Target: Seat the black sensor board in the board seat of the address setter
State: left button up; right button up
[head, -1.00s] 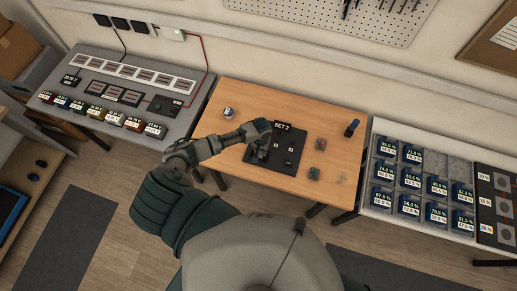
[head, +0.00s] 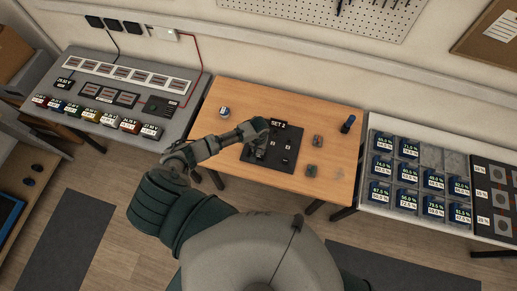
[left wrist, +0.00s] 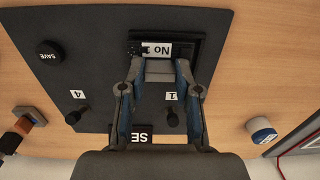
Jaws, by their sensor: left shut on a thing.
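The address setter is a dark flat panel (head: 288,158) on the wooden table; its plate also fills much of the left wrist view (left wrist: 85,30). It bears a SET label, small black knobs marked 1 and 4, and a SAVE button (left wrist: 48,52). The board seat (left wrist: 201,48) is a dark raised rectangular frame on the panel. My left gripper (left wrist: 160,70) is shut on the black sensor board (left wrist: 136,48), which has a white "No" label. The board lies at the seat; I cannot tell whether it is fully down. My right gripper is not in view.
A white round item (head: 224,112), a blue-black upright item (head: 348,124) and two small blocks (head: 318,141) stand on the wooden table (head: 235,95). A grey bench with colored modules is at left, a tray of blue meters (head: 408,175) at right.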

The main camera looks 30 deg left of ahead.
pick_arm(q)
jog(key=shift+a, duration=0.15)
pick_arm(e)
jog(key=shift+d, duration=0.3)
pick_arm(q)
jog(key=shift+a, duration=0.2)
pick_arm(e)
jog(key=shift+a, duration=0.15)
pick_arm(q)
jog(key=shift+f, duration=0.45)
jog(key=shift+d+f, duration=0.1)
jog(key=shift+f, duration=0.1)
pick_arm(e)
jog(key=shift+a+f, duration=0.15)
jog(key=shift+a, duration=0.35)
pick_arm(q)
jog(key=o, duration=1.1)
jog(key=shift+o, duration=0.2)
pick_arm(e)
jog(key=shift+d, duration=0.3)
pick_arm(q)
jog(key=shift+r, duration=0.15)
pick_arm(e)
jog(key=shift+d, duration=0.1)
